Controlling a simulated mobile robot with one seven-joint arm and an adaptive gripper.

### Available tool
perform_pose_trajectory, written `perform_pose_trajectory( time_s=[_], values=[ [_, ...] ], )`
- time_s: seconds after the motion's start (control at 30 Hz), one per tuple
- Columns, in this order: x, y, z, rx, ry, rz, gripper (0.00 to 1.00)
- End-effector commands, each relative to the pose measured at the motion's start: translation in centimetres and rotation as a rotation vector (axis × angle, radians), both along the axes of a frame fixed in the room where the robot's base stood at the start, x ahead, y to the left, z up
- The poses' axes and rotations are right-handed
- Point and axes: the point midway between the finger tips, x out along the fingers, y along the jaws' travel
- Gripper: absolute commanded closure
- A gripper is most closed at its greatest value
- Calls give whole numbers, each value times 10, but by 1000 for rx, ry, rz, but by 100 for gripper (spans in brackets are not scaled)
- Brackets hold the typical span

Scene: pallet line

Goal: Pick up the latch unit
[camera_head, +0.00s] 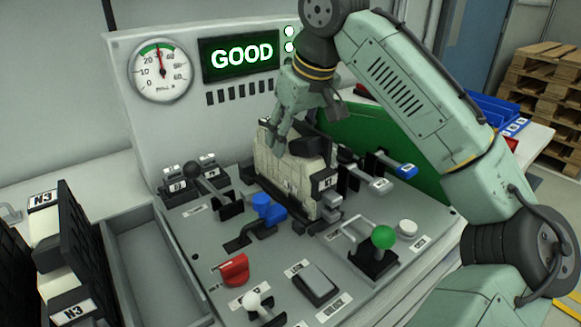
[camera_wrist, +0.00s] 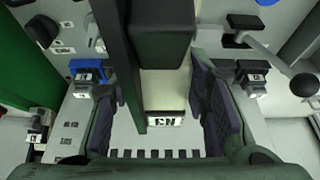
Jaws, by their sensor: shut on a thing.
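The latch unit (camera_head: 290,175), a cream block with black parts and a label at its lower right, is upright at the middle of the grey test panel. My gripper (camera_head: 283,130) reaches down over its top from behind and is shut on it. In the wrist view, my gripper's two purple-padded fingers (camera_wrist: 164,105) stand on either side of the unit's dark upper part (camera_wrist: 160,40), with a white label beyond. The exact contact is hard to see. I cannot tell whether its bottom is clear of the panel.
Blue (camera_head: 266,212) and black clamps stand close around the unit. A red knob (camera_head: 233,269), a green-ball lever (camera_head: 383,238) and a grey button (camera_head: 315,281) are in front. A gauge and a GOOD display (camera_head: 240,54) stand behind. N3-labelled units (camera_head: 72,311) and an empty grey tray (camera_head: 150,262) are left.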

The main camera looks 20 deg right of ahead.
Motion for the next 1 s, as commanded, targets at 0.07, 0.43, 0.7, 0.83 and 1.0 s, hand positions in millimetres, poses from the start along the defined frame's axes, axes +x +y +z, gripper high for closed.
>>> perform_pose_trajectory(
  time_s=[0.07,0.43,0.7,0.83,1.0],
  values=[
    [0,0,0,0,0,0,74],
    [0,0,0,0,0,0,98],
    [0,0,0,0,0,0,100],
    [0,0,1,0,-1,0,100],
    [0,0,3,1,-2,0,100]
  ],
)
